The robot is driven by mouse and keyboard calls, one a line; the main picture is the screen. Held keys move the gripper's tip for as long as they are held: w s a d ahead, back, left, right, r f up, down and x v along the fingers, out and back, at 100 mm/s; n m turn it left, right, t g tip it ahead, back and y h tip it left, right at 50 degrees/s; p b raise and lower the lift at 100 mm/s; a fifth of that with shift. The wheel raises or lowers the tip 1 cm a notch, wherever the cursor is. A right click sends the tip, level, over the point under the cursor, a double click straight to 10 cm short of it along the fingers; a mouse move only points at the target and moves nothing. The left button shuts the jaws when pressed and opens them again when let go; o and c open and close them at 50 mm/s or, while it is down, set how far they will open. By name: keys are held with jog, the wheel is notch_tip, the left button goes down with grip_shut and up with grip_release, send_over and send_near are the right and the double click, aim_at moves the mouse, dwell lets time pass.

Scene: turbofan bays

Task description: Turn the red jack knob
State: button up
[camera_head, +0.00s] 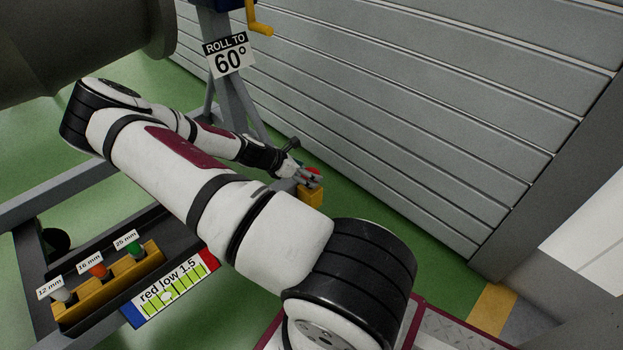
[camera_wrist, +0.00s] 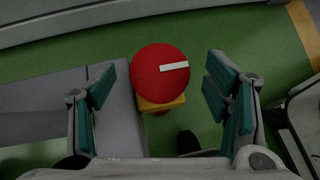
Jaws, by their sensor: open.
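The red jack knob (camera_wrist: 158,75) is a round red disc with a white bar on its face, set over a yellow block (camera_wrist: 160,104). In the wrist view the white bar points right, tilted slightly up. My gripper (camera_wrist: 160,88) is open, its teal-padded fingers standing to the left and right of the knob with gaps on both sides. In the head view my gripper (camera_head: 306,178) is at the knob (camera_head: 313,171), which is partly hidden behind the fingers. The yellow block (camera_head: 311,195) shows just below.
A grey slatted wall (camera_head: 420,110) stands behind and to the right. A "ROLL TO 60°" sign (camera_head: 228,55) and a yellow crank (camera_head: 260,27) are on the stand. A yellow rack (camera_head: 108,285) with grey, orange and green pieces sits at lower left, beside a "red low 1.5" label (camera_head: 172,290).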

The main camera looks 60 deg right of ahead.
jog(key=shift+b+x, duration=0.5)
jog(key=shift+x, duration=1)
jog(key=c, duration=1.2)
